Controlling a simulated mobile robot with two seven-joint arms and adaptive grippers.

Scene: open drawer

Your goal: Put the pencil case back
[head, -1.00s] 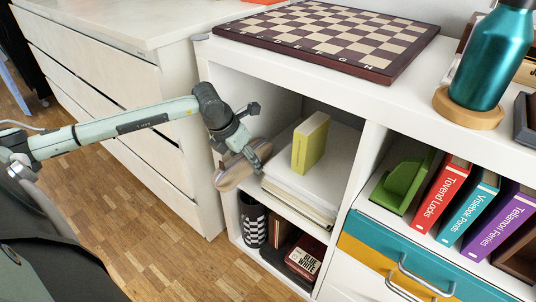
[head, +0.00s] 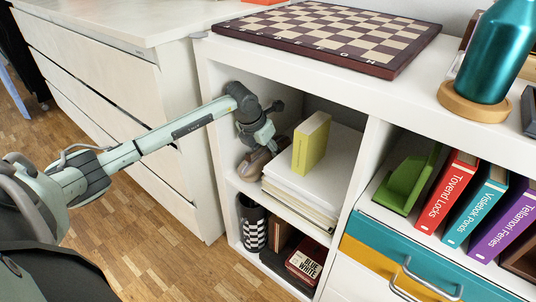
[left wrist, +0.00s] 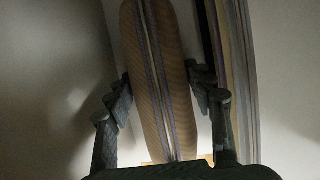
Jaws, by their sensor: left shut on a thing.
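The pencil case (head: 250,166) is a tan, elongated pouch inside the upper left compartment of the white shelf unit (head: 214,120). It lies between the compartment's left wall and a stack of white books or papers. My left gripper (head: 266,147) is shut on the pencil case and partly hides it. In the left wrist view the pencil case (left wrist: 160,60) stretches away lengthwise, with a zip line along its middle, between the two fingers (left wrist: 160,88). Whether its underside touches the shelf board cannot be told. My right gripper is not in view.
A stack of white books or papers (head: 300,195) with a yellow box (head: 311,143) on top stands right of the pencil case. A chessboard (head: 330,35) and a teal bottle (head: 494,50) stand on the unit. A checkered cup (head: 252,225) is in the compartment below.

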